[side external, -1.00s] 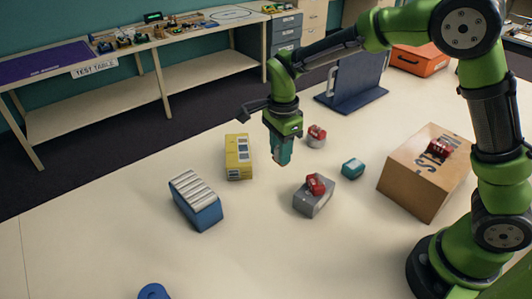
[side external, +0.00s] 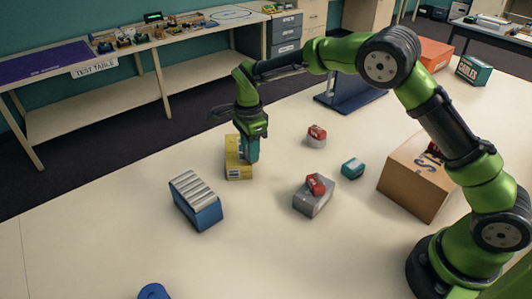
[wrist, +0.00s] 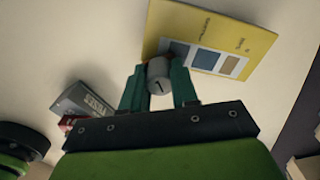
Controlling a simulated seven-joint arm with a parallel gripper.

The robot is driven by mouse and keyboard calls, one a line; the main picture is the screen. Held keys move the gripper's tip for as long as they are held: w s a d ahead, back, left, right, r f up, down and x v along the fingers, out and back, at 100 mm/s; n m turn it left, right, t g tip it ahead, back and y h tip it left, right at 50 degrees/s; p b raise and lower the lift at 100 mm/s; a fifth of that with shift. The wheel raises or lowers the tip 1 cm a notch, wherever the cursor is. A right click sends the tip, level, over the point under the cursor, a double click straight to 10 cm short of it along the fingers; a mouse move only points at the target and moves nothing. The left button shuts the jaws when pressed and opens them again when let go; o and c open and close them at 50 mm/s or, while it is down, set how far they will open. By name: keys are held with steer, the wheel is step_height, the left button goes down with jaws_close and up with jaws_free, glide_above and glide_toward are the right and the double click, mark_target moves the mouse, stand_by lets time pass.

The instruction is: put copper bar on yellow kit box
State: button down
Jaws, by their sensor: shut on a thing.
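The yellow kit box (side external: 233,172) lies flat on the pale table, left of centre in the side view. In the wrist view its labelled yellow face (wrist: 180,18) is just beyond my fingertips. My gripper (wrist: 158,82) is shut on a small round-ended piece (wrist: 159,72), which I take for the copper bar. Its visible end looks grey with a dark mark; the rest is hidden. In the side view my gripper (side external: 251,158) is over the right part of the yellow box and partly covers it. I cannot tell the gap between them.
A blue box with white bars (side external: 197,205) stands front left of the yellow box. Right are a grey box (side external: 312,202) with a red item on it, a red-topped piece (side external: 316,137), a teal block (side external: 352,168) and a cardboard box (side external: 412,182).

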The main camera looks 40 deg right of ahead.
steer(key=shift+f, duration=0.15)
steer(key=c, duration=0.9)
jaws_free()
steer(key=shift+o, duration=0.2)
